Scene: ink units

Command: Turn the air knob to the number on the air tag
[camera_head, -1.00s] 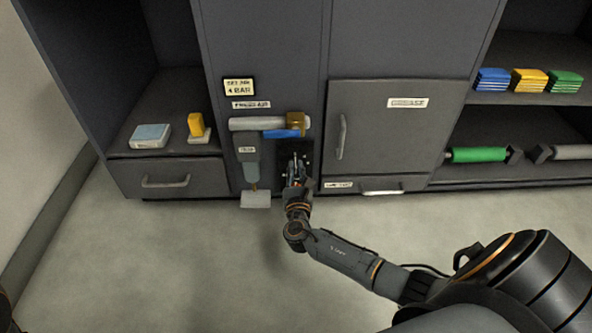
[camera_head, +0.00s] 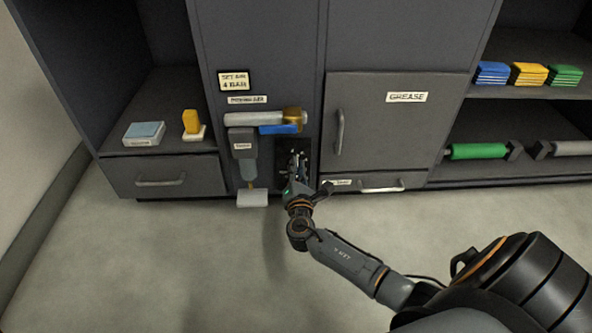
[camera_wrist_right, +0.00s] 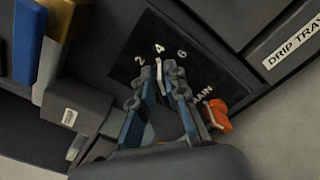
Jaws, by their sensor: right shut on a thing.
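The air tag (camera_head: 234,81) is a pale yellow label on the grey cabinet and reads "SET AIR 4 BAR". The air knob (camera_wrist_right: 160,78) shows in the right wrist view as a pale pointer on a dark dial panel (camera_wrist_right: 127,66) marked 2, 4 and 6. Its tip points about at the 4. My right gripper (camera_wrist_right: 162,84) is shut on the knob, one finger on each side; the fingers hide most of the knob. In the head view, my right gripper (camera_head: 296,165) is at the dark panel and covers the dial. My left gripper is out of view.
An orange drain part (camera_wrist_right: 219,115) sits close to the right finger. A blue lever (camera_head: 280,129) and a grey cylinder with a brass end (camera_head: 255,118) are just above the panel. A grey unit (camera_head: 245,155) hangs at the left. The grease door (camera_head: 382,135) is shut.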

